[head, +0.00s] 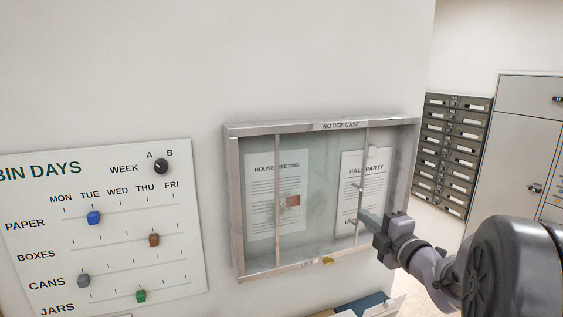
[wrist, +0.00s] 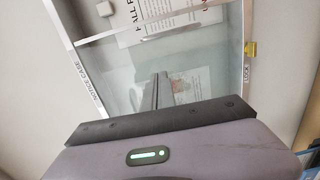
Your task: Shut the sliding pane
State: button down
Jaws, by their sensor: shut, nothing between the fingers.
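A shallow metal-framed notice case (head: 232,205) hangs on the wall in the head view. I cannot tell exactly which stretch the sliding pane (head: 318,225) covers. My gripper (head: 362,214) is shut and empty, its fingertips beside the right-hand bar at the lower right of the case. In the wrist view the shut fingers (wrist: 160,88) point at the glass, and the case appears turned on its side. Contact between fingertips and bar is unclear.
Two printed notices hang inside the case, one headed HOUSE MEETING (head: 262,205). A small yellow lock piece (head: 327,261) sits at the lower edge. A bin-days board (head: 115,270) with sliders is on the wall at left. Mailboxes (head: 455,150) stand beyond the corner.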

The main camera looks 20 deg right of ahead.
jog(key=w+d+p, duration=0.1)
jog(key=w+d, duration=0.3)
jog(key=w, duration=0.4)
jog(key=shift+w+r+p, duration=0.15)
jog(key=shift+r+p, duration=0.2)
jog(key=shift+a, duration=0.1)
jog(key=shift+d, duration=0.2)
